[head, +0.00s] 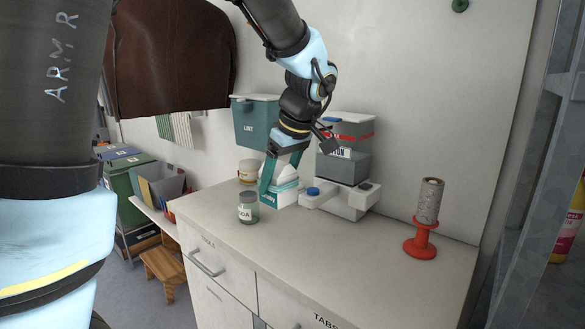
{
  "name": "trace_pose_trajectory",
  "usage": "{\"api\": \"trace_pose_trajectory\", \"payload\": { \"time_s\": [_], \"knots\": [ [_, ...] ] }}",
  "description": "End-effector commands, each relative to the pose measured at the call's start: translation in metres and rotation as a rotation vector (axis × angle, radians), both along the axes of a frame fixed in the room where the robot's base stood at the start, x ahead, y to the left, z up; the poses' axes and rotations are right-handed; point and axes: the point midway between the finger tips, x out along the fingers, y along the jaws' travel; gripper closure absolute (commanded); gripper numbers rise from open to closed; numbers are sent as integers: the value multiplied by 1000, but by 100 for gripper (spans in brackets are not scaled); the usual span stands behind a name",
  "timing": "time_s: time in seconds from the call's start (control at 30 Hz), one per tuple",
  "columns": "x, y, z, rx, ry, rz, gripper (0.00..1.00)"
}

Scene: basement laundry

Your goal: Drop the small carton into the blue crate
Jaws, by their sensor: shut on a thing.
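My gripper (280,181) has its teal fingers pointing down over the back of the counter. It is shut on a small white-and-teal carton (283,197), with a white rounded top showing between the fingers. The carton is at or just above the counter top; I cannot tell whether it touches. A grey open bin (168,186) with upright folders stands at the left, beyond the counter.
A red spool holder (421,240) stands farther right. The counter's front (290,265) is clear. A teal lint bin (256,125) hangs behind.

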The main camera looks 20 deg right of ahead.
Motion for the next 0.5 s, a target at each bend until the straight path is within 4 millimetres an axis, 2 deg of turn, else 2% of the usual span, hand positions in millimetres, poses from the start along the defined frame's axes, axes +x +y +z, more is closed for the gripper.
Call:
{"api": "trace_pose_trajectory", "payload": {
  "time_s": [0.27,0.37,0.5],
  "knots": [
    [15,61,-46,4,4,-69,89],
    [24,93,-71,3,5,-107,89],
    [38,152,-117,6,11,-177,89]
  ]
}}
